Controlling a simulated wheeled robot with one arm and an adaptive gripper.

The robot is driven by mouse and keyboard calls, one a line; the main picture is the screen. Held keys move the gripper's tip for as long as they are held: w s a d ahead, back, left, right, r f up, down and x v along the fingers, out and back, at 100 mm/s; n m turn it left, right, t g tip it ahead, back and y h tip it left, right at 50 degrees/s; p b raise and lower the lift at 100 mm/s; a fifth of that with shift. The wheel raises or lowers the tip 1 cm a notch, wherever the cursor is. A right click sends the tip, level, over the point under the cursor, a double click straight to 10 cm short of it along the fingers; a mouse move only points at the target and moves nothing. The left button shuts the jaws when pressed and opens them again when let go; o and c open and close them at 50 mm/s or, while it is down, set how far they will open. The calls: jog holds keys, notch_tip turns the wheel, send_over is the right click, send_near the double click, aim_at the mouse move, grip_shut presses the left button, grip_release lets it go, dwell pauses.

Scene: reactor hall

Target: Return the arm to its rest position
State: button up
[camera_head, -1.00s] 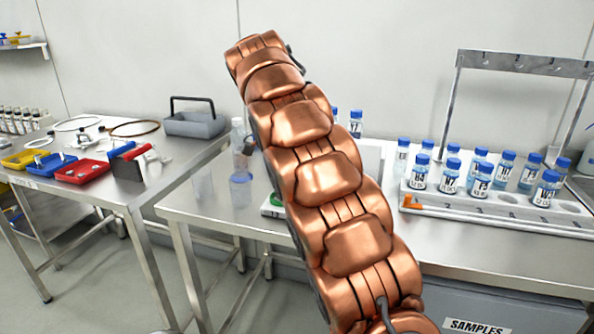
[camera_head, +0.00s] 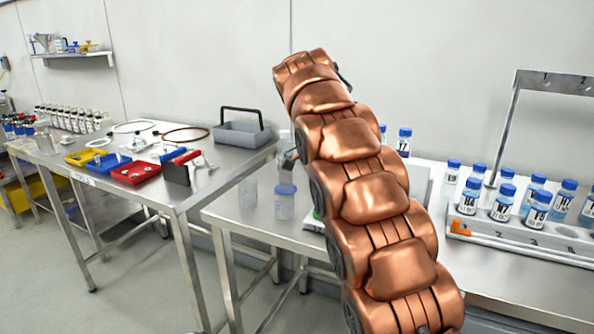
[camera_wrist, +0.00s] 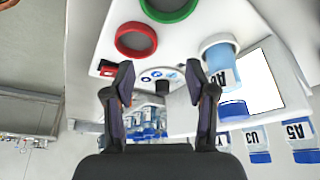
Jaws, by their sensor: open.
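My copper arm (camera_head: 372,195) rises from the bottom right of the head view and leans up and left, bent over the right-hand steel bench (camera_head: 235,215). Its far end hides most of what lies behind it. In the wrist view my gripper (camera_wrist: 160,80) is open, its two dark fingers apart with nothing held between them.
A white rack of blue-capped sample bottles (camera_head: 505,205) stands right of my arm, under a grey metal frame (camera_head: 510,125). Clear containers (camera_head: 284,200) stand left of it. The left bench holds a grey basket (camera_head: 242,133) and red, blue and yellow trays (camera_head: 137,172). Floor is clear at lower left.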

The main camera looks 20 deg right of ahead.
jog(key=s+a+f+n+g+y, duration=0.1)
jog(key=s+a+f+n+y, duration=0.15)
jog(key=s+f+n, duration=0.7)
jog(key=s+a+f+n+g+y, duration=0.1)
jog(key=s+a+f+n, duration=0.25)
jog(key=s, duration=1.35)
jog(key=s+a+f+n+g+y, duration=0.1)
jog(key=s+a+f+n, duration=0.4)
jog(key=s, duration=0.9)
notch_tip(320, 180, up, 17)
jog(key=d+n+t+p, duration=0.1)
jog(key=p, duration=1.5)
jog(key=shift+w+t, duration=0.3)
jog(key=shift+w, duration=0.1)
jog(key=shift+d+f, duration=0.1)
jog(key=shift+d, duration=0.05)
